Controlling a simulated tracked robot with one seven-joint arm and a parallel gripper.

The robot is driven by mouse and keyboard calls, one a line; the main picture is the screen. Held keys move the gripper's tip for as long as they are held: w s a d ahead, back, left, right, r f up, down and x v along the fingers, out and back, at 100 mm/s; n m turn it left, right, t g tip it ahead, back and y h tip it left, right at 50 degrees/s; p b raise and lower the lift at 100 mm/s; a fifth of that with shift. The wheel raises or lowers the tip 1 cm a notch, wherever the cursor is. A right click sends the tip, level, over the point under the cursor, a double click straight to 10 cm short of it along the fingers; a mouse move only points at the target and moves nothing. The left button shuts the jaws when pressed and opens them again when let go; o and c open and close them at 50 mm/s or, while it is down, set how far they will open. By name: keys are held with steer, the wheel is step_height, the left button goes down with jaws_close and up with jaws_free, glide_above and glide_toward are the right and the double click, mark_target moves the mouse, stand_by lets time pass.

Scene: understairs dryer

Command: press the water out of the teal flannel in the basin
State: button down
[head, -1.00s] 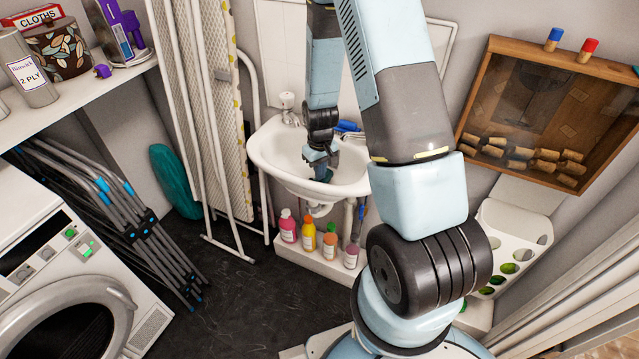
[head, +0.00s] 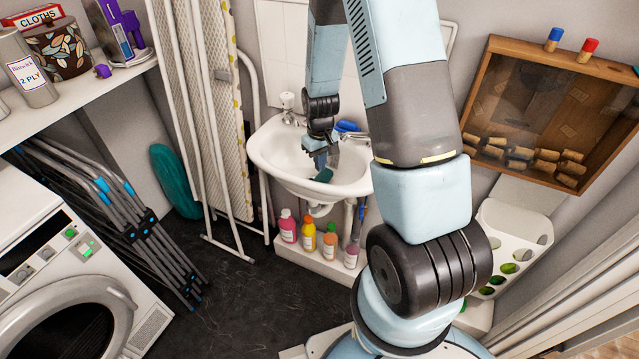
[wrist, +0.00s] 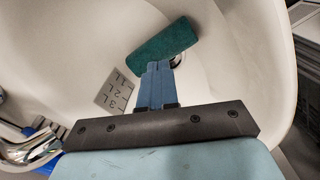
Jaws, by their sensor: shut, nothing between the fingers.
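The teal flannel (wrist: 162,41) lies as a folded, flat-looking block in the white basin (wrist: 232,75), beside and partly over the drain. It shows as a small teal patch in the head view (head: 324,175). My gripper (wrist: 157,66) points down into the basin with its blue fingers together and nothing between them. The fingertips are at the flannel's near edge in the wrist view; I cannot tell whether they touch it. My gripper also shows over the basin in the head view (head: 321,163).
A grey plate marked 1L, 2L, 3L (wrist: 116,92) is on the basin wall. Chrome taps (wrist: 30,145) and a blue item (head: 347,126) are at the basin's back. Several bottles (head: 309,237) stand below. An ironing board (head: 212,110) stands close on the left.

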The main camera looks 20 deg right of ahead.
step_height(320, 180, up, 6)
steer(key=shift+r, duration=0.2)
stand_by(0.7)
steer(key=shift+r, duration=0.1)
step_height(320, 180, up, 12)
steer(key=t, duration=0.1)
glide_above(320, 178)
steer(key=s, duration=0.3)
steer(key=s+r+m+t, duration=0.1)
steer(key=s+r+t, duration=0.1)
steer(key=s+r, duration=0.5)
steer(key=s+r+m+t, duration=0.2)
steer(key=s+r, duration=1.1)
steer(key=shift+s+r+t, duration=0.15)
steer(key=shift+r+t, duration=0.15)
